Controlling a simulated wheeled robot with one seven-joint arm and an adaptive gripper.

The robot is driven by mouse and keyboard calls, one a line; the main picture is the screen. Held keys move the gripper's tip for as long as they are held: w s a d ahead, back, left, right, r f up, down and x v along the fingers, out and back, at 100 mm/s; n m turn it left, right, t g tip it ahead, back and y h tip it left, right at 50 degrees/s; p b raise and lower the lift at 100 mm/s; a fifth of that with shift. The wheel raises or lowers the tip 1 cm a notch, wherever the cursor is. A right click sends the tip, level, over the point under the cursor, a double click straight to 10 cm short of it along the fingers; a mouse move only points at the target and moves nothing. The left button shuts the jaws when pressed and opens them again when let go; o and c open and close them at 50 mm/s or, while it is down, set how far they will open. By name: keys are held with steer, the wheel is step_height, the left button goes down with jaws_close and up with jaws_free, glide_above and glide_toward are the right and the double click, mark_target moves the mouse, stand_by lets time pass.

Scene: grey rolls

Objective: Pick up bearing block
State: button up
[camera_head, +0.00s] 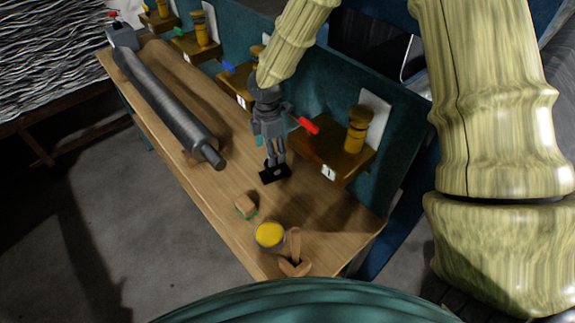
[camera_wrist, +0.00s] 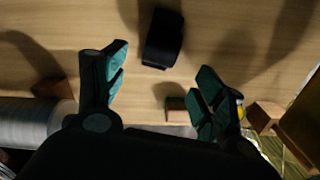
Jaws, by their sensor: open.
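The bearing block appears to be the small black block (camera_head: 275,174) lying on the wooden bench. It also shows in the wrist view (camera_wrist: 163,38), at the upper middle, with a slot or recess that I cannot make out clearly. My gripper (camera_head: 275,157) points down close over the block in the head view. In the wrist view my gripper (camera_wrist: 160,75) has its fingers spread with nothing between them. The block lies up the picture from the fingertips, in line with the gap. I cannot tell the exact height of the fingers above it.
A long grey roller (camera_head: 170,107) lies along the bench (camera_head: 215,185). A wooden shelf (camera_head: 335,150) with a red-tipped part (camera_head: 308,125) is close right of my gripper. A small tan-and-green block (camera_head: 246,206), a yellow-topped tin (camera_head: 269,235) and a wooden piece (camera_head: 295,258) are nearer.

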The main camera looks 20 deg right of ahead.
mark_target(274, 169)
step_height(274, 169, down, 5)
steer(key=shift+d+f+p, duration=0.1)
steer(key=shift+p, duration=0.45)
steer(key=shift+d+f+p, duration=0.25)
steer(key=shift+f+p, duration=0.35)
steer(key=shift+f, duration=0.15)
steer(key=shift+w+d+f+p, duration=0.15)
steer(key=shift+f+p, duration=0.55)
steer(key=shift+f, duration=1.2)
steer(key=c, duration=1.5)
steer(key=shift+c, duration=0.2)
steer(key=shift+r, duration=0.15)
